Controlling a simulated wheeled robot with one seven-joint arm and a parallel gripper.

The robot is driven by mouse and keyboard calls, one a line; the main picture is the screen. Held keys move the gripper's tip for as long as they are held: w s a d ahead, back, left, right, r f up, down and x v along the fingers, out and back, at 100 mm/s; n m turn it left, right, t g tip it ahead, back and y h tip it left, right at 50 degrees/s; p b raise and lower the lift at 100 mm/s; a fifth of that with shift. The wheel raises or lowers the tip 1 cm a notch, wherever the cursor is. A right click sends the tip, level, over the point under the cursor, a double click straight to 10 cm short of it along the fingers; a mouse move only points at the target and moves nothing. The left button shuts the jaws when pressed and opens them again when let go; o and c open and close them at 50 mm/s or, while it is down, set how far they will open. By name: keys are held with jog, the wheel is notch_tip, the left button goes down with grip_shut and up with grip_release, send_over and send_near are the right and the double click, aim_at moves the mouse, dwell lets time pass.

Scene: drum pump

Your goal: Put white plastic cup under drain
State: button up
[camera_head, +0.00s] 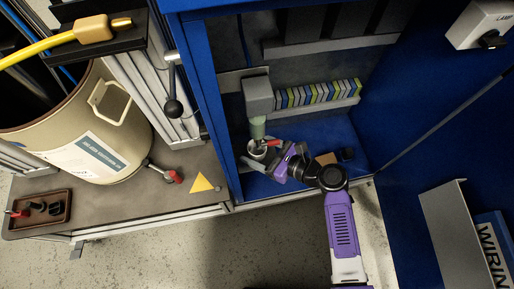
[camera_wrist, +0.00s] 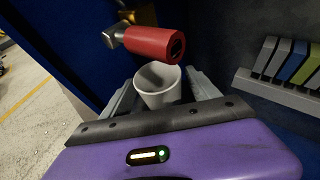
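The white plastic cup (camera_wrist: 157,92) stands mouth up between the two grey fingers of my gripper (camera_wrist: 160,98) in the wrist view. A red cylindrical handle (camera_wrist: 155,43) on a metal fitting passes just above and in front of the cup's rim. In the head view the cup (camera_head: 256,152) is in the blue cabinet, below a grey box with a green cylinder (camera_head: 257,128). The red part (camera_head: 272,143) shows beside it. I cannot tell where the drain outlet sits.
The blue cabinet walls (camera_head: 423,75) close in on the right. A row of coloured modules (camera_head: 318,94) lines the cabinet's back, and a small brown box (camera_head: 326,158) is on its floor. A beige drum (camera_head: 88,130) and a yellow triangle (camera_head: 202,182) are on the left bench.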

jog(key=shift+r, duration=0.1)
jog(key=shift+d+r, duration=0.15)
jog(key=shift+r, duration=0.05)
jog(key=p+v, duration=0.4)
jog(key=v, duration=0.7)
jog(key=shift+s+d, duration=0.25)
jog(key=s+d+f+n+t+h, duration=0.1)
jog(key=s+d+f+n+h, duration=0.2)
jog(key=s, duration=0.5)
jog(key=s+d+f+n+t+h, duration=0.1)
jog(key=s+d+f+n+h, duration=0.1)
jog(key=s+d+n+h, duration=0.4)
jog(key=s+d+r+n+t+h, duration=0.1)
jog(key=s+r+n, duration=0.3)
jog(key=r, duration=0.4)
jog(key=s+d+r+n+t+h, duration=0.1)
jog(key=s+r+n+t, duration=0.2)
jog(key=r+n, duration=0.3)
jog(key=s+d+r+n+t+h, duration=0.1)
jog(key=s+r+n, duration=0.3)
jog(key=r, duration=0.7)
jog(key=shift+s+d+n+t, duration=0.4)
jog(key=shift+s+t, duration=0.1)
jog(key=shift+t, duration=0.1)
